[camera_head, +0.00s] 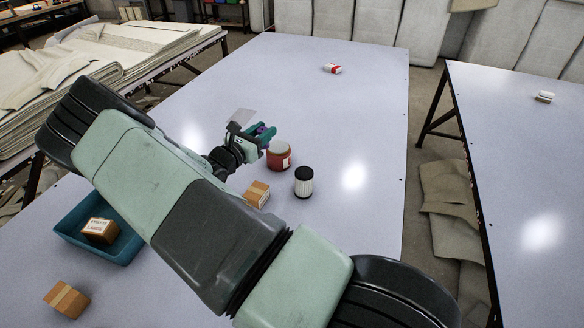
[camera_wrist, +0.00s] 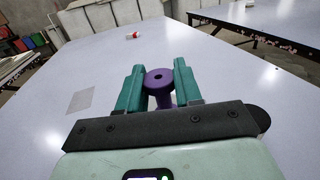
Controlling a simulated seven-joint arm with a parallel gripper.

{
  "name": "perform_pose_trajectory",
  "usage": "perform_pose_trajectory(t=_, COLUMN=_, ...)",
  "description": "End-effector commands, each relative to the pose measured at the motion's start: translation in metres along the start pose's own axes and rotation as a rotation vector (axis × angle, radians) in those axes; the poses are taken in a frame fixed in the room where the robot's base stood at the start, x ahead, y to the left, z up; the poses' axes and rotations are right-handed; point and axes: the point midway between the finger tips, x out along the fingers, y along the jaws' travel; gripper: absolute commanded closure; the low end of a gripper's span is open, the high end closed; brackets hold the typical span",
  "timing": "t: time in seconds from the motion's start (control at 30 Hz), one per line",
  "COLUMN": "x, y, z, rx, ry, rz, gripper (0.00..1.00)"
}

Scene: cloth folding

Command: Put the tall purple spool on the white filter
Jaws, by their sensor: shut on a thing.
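My gripper (camera_head: 262,134) is shut on the purple spool (camera_wrist: 159,78). In the wrist view the spool stands between the two teal fingers (camera_wrist: 159,68), its round top with a centre hole facing the camera. In the head view only a small purple part shows among the fingers. The white filter (camera_head: 303,186), a ribbed white cylinder with black ends, stands upright on the table to the right of and nearer than my gripper. It is not in the wrist view. I cannot tell whether the spool touches the table.
A red jar (camera_head: 279,155) stands between my gripper and the filter. A cardboard box (camera_head: 257,194) is left of the filter. A blue tray (camera_head: 77,238) holds another box (camera_head: 100,230); a further box (camera_head: 67,299) lies nearby. A red-and-white item (camera_head: 332,69) lies at the far end.

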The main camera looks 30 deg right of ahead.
Motion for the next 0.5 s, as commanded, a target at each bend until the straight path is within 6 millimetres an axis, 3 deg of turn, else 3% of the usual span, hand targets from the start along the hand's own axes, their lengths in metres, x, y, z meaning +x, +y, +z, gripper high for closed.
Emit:
perform_pose_trajectory(t=0.1, x=0.013, y=-0.05, z=0.022, rx=0.001, ry=0.0, rz=-0.123, gripper=0.95)
perform_pose_trajectory(t=0.23, x=0.02, y=-0.093, z=0.039, rx=0.003, ry=0.001, rz=-0.229, gripper=0.95)
perform_pose_trajectory(t=0.4, x=0.022, y=-0.124, z=0.048, rx=0.007, ry=0.003, rz=-0.305, gripper=0.95)
perform_pose_trajectory(t=0.5, x=0.022, y=-0.129, z=0.036, rx=0.005, ry=0.003, rz=-0.316, gripper=0.95)
